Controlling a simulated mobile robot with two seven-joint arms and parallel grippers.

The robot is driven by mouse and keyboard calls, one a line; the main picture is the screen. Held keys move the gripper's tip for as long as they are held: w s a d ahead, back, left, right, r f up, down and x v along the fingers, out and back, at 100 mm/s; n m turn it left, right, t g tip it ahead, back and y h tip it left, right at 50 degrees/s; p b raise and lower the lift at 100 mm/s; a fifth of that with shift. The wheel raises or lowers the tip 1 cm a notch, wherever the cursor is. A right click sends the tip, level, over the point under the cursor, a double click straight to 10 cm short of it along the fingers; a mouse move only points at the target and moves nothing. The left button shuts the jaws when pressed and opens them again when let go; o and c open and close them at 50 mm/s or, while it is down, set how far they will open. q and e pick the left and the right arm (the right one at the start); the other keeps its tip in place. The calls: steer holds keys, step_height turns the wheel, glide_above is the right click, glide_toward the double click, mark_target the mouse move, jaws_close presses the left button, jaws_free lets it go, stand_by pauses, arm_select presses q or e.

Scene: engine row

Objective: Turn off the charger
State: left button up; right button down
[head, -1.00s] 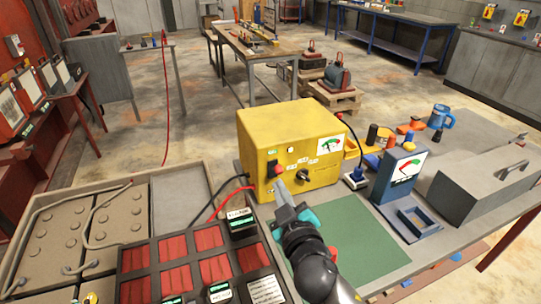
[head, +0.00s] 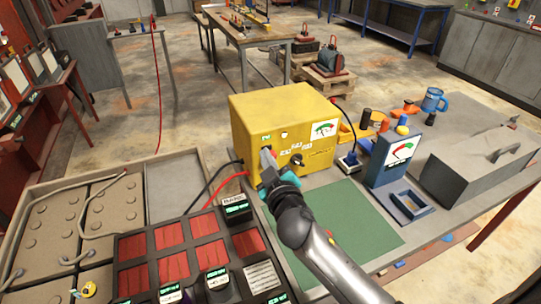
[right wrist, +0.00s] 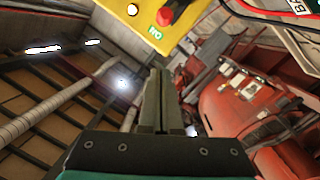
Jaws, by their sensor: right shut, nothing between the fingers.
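The charger is a yellow box (head: 270,112) standing on the workbench, its front panel bearing a gauge (head: 324,129), a dark knob (head: 296,160) and small labels. In the right wrist view, its red switch (right wrist: 166,15) shows at the top, with a green label (right wrist: 155,33) beside it. My right gripper (head: 267,157) is in front of the lower left of the charger's front and covers the switch in the head view. Its fingers are together and empty in the right wrist view (right wrist: 155,80), below the switch. Whether they touch the panel I cannot tell. My left gripper is not in view.
A black cable and a red cable (head: 232,179) run at the charger's left. A blue meter (head: 390,158) and a grey box (head: 470,175) stand to the right. A green mat (head: 350,218) lies in front. Batteries (head: 50,225) fill the lower left.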

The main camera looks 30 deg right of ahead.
steer(key=w+d+f+b, duration=0.1)
steer(key=w+d+f, duration=0.2)
steer(key=w, duration=0.1)
steer(key=shift+f, duration=0.35)
stand_by(0.3)
steer(key=shift+s+a+f+t+b, duration=0.1)
steer(key=shift+s+f+t+b, duration=0.5)
steer(key=shift+b, duration=2.7)
steer(key=shift+w+f, duration=0.15)
